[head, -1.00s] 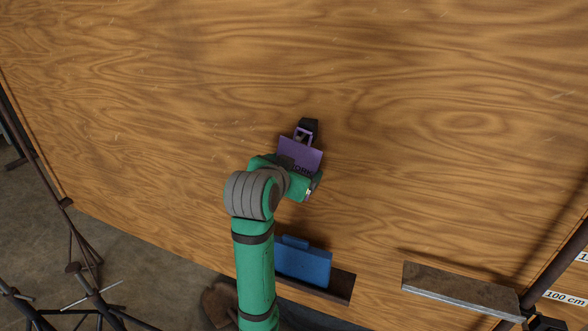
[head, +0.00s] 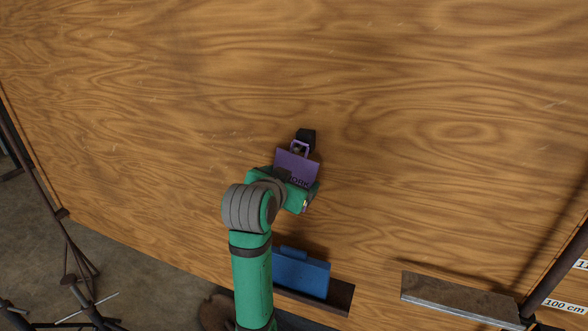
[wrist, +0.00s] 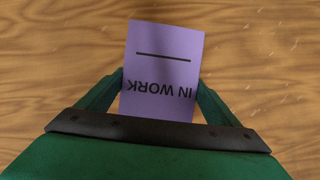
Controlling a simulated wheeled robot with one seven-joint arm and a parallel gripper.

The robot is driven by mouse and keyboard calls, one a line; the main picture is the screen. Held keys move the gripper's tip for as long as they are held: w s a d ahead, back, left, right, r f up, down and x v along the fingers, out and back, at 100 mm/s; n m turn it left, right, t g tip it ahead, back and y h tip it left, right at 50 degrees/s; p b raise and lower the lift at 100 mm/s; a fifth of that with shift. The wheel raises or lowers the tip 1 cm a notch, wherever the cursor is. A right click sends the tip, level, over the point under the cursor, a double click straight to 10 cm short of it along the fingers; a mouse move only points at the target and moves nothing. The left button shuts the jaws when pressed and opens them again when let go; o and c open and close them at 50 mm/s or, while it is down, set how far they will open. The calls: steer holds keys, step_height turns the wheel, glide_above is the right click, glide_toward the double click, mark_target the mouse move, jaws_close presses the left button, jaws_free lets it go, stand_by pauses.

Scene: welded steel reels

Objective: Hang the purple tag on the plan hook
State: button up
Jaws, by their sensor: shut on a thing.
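The purple tag (head: 296,167) has a purple loop at its top and dark lettering. In the wrist view the tag (wrist: 160,65) shows "IN WORK" upside down and a black line. My gripper (head: 298,188) is shut on the tag's lower part; in the wrist view its green fingers (wrist: 161,88) stand on both sides of the tag. A small black hook (head: 307,136) is fixed to the wooden board. The tag's loop overlaps the hook's lower part in the head view. I cannot tell whether the loop is around the hook or in front of it.
The wooden board (head: 430,130) is bare around the hook. Below, a blue object (head: 302,272) stands on a dark ledge (head: 338,297). A grey ledge (head: 460,299) juts out at the lower right. Dark metal stands (head: 75,260) are at the left.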

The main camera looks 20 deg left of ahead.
steer(key=shift+w, duration=0.15)
steer(key=o, duration=0.6)
steer(key=shift+w, duration=0.1)
steer(key=shift+o, duration=1.4)
steer(key=shift+d, duration=0.3)
steer(key=v, duration=1.1)
steer(key=shift+a, duration=0.15)
